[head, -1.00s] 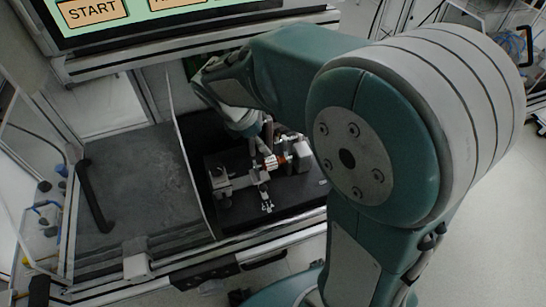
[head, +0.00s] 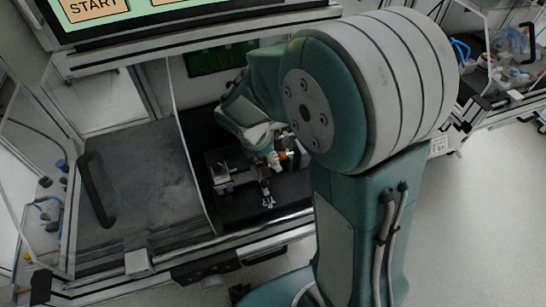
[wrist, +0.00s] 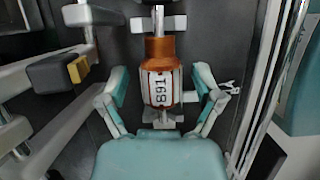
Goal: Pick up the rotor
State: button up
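The rotor (wrist: 161,88) has copper-orange windings and a white band printed 891, with a metal shaft running up from it in the wrist view. My gripper (wrist: 161,76) is open, one teal finger on each side of the rotor, with a visible gap on both sides. Its depth relative to the rotor is hard to tell. In the head view a small orange part of the rotor (head: 283,155) shows beside my wrist, above the fixture (head: 235,176); the rest is hidden by my arm.
The fixture sits on a dark bench inside a framed cell. A grey block with a yellow piece (wrist: 68,72) stands left of the rotor in the wrist view. A clear panel (head: 187,150) divides the fixture area from a bare grey surface (head: 145,185) on the left.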

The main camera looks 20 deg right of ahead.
aim_at(276, 154)
grip_shut()
jog(key=shift+r, duration=0.1)
jog(key=shift+r, duration=0.55)
notch_tip(276, 154, up, 2)
jog(key=shift+s+a+r, duration=0.1)
jog(key=shift+s+r, duration=0.05)
jog(key=shift+r, duration=0.1)
jog(key=s+a+r, duration=0.2)
jog(key=s+r, duration=0.7)
jog(key=s, duration=0.4)
jog(key=shift+s+r, duration=0.15)
jog(key=shift+s, duration=0.15)
jog(key=shift+a, duration=0.1)
jog(key=shift+r, duration=2.5)
